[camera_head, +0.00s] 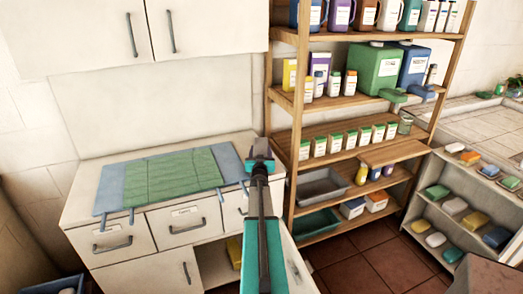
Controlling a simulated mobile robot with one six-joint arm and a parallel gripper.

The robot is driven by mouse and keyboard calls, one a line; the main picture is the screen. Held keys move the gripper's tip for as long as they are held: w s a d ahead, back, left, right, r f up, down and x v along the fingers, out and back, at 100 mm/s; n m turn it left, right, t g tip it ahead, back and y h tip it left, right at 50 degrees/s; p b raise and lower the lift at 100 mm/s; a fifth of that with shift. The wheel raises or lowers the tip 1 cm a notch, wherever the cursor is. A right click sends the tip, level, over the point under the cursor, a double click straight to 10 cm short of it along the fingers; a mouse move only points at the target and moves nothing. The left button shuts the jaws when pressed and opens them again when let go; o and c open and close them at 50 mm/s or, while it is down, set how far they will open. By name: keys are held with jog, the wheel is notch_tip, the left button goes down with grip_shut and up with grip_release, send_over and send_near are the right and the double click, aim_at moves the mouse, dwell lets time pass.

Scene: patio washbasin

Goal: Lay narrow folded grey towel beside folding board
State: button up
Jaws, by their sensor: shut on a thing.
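A blue-grey folding board (108,196) lies flat on the white counter, with a green folded cloth (170,176) spread over most of it. My gripper (259,152) is at the counter's right end, just to the right of the board, pointing away from me. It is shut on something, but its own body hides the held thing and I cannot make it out. No narrow grey towel can be clearly told apart in this view. I cannot tell whether the gripper touches the counter.
The white counter (82,217) has drawers below and a narrow bare strip at the front. White cupboards (205,25) hang above. A wooden shelf unit (345,104) with bottles, jars and bins stands close to the right. A lower rack (466,186) holds several coloured blocks.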

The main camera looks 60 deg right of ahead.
jog(key=shift+f, duration=0.2)
jog(key=o, duration=1.2)
jog(key=shift+r, duration=0.25)
jog(key=shift+s+a+f, duration=0.1)
jog(key=shift+s+a, duration=0.05)
jog(key=shift+a, duration=0.1)
jog(key=shift+b+v, duration=1.8)
jog(key=shift+v, duration=3.9)
